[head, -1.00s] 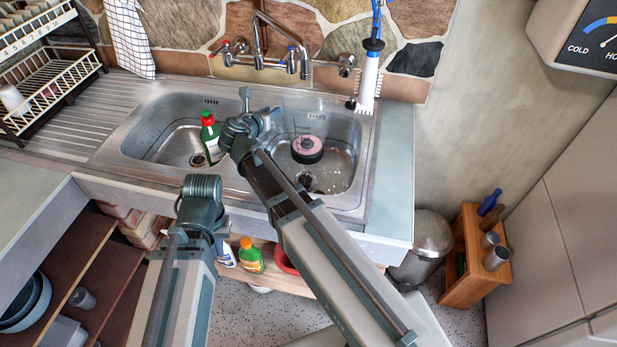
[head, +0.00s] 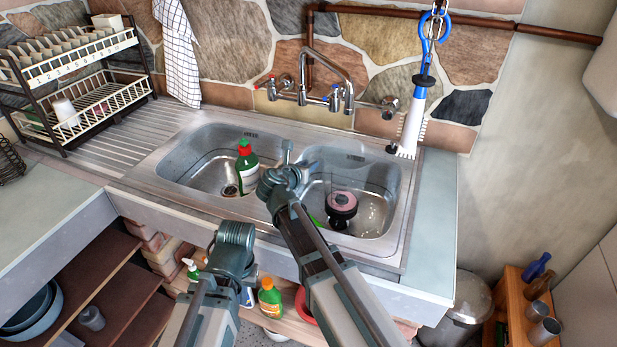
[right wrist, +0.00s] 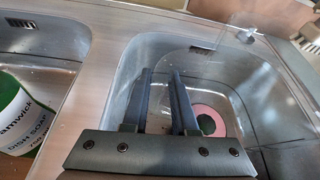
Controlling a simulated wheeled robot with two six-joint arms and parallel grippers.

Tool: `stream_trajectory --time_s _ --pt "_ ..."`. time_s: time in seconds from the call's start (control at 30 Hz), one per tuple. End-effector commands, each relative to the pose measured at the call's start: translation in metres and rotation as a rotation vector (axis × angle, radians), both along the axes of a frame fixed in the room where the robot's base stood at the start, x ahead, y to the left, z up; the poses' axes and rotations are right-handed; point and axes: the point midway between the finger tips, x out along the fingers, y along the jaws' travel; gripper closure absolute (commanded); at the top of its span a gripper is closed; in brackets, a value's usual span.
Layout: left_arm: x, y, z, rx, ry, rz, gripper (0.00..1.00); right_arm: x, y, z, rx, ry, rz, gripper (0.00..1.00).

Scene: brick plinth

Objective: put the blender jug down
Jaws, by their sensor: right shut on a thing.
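The blender jug looks clear and is hard to make out; faint see-through edges show beyond my fingers in the right wrist view. A round pink and black part (head: 342,203), seemingly its base, shows over the right sink basin (head: 385,215). The pink ring also shows in the right wrist view (right wrist: 208,121). My right gripper (head: 285,172) is over the sink near the divider, shut on the jug; its two dark fingers (right wrist: 160,100) stand apart around it. Whether the jug touches the basin floor is unclear. My left gripper (head: 236,238) is before the counter front, its fingers hidden.
A green dish soap bottle (head: 247,168) with a red cap stands in the left basin. Taps (head: 330,97) rise behind the sink. A blue-handled brush (head: 415,120) hangs at the back right. A dish rack (head: 85,75) stands left. The right counter strip (head: 437,210) is clear.

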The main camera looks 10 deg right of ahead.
Motion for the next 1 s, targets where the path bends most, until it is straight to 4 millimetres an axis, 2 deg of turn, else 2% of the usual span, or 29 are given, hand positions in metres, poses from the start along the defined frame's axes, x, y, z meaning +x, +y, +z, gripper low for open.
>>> stream_trajectory --time_s 0.3,0.63,0.9,0.93,1.0 --pt "0.000 0.000 -0.035 0.000 0.000 0.000 1.00 0.000 0.000 -0.034 -0.005 0.000 0.001 1.00" --pt "0.000 0.000 -0.034 0.000 0.000 0.000 1.00 0.000 0.000 -0.034 -0.006 0.000 0.001 1.00" --pt "0.000 0.000 -0.042 0.000 0.000 0.000 1.00 0.000 0.000 -0.041 -0.005 0.000 0.001 1.00" --pt "0.000 0.000 -0.041 0.000 0.000 0.000 1.00 0.000 0.000 -0.041 0.000 0.000 0.000 0.70" --pt "0.000 0.000 -0.040 0.000 0.000 0.000 1.00 0.000 0.000 -0.040 0.000 0.000 0.000 0.58"
